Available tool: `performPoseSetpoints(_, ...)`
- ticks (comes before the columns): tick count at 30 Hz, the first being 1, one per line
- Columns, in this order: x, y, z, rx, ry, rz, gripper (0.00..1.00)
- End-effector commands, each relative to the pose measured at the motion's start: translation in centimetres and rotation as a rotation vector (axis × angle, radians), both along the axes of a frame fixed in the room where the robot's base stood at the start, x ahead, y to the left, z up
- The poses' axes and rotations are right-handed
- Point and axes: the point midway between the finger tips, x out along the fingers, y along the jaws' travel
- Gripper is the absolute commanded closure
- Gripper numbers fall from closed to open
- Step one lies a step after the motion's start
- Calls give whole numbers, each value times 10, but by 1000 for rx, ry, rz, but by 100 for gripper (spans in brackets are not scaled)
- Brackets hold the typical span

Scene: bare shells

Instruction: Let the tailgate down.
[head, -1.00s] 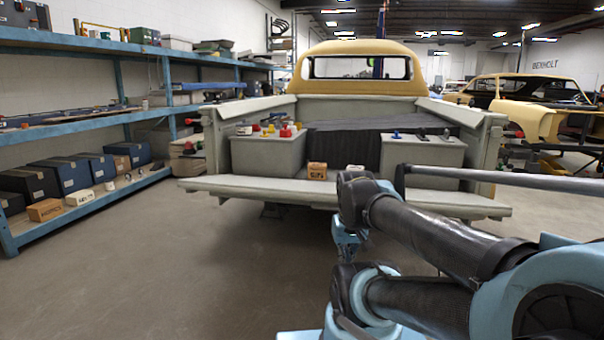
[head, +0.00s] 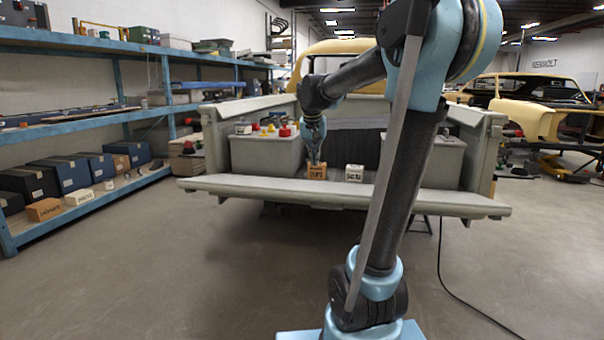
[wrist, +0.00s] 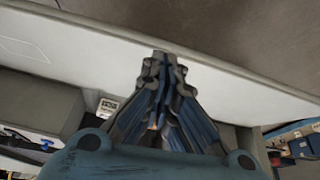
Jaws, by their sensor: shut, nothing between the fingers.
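The tailgate (head: 260,190) of the cream pickup lies down, about level, as a wide pale grey panel across the back of the bed in the head view. Its right part is partly hidden by my arm. In the wrist view, the tailgate (wrist: 60,45) is a pale band running across the picture. My gripper (head: 316,160) is shut and empty, pointing down over the rear of the bed by a small brown box. In the wrist view, my gripper's fingertips (wrist: 162,58) lie together in front of the pale band; I cannot tell whether they touch it.
A small brown box (head: 315,173) and a white box (head: 354,173) stand at the bed's rear. Grey chests (head: 268,155) flank the bed, the left one with coloured items on it. Blue shelving (head: 90,215) stands at left. The floor behind the truck is open; a cable (head: 460,295) lies at right.

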Motion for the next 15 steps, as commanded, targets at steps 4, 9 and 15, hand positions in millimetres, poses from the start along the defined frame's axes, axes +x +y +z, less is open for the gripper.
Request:
performPoseSetpoints(4,55,17,17,2,-30,-30,100)
performPoseSetpoints(9,98,32,28,3,-56,-59,100)
performPoseSetpoints(15,120,41,31,7,-71,-74,100)
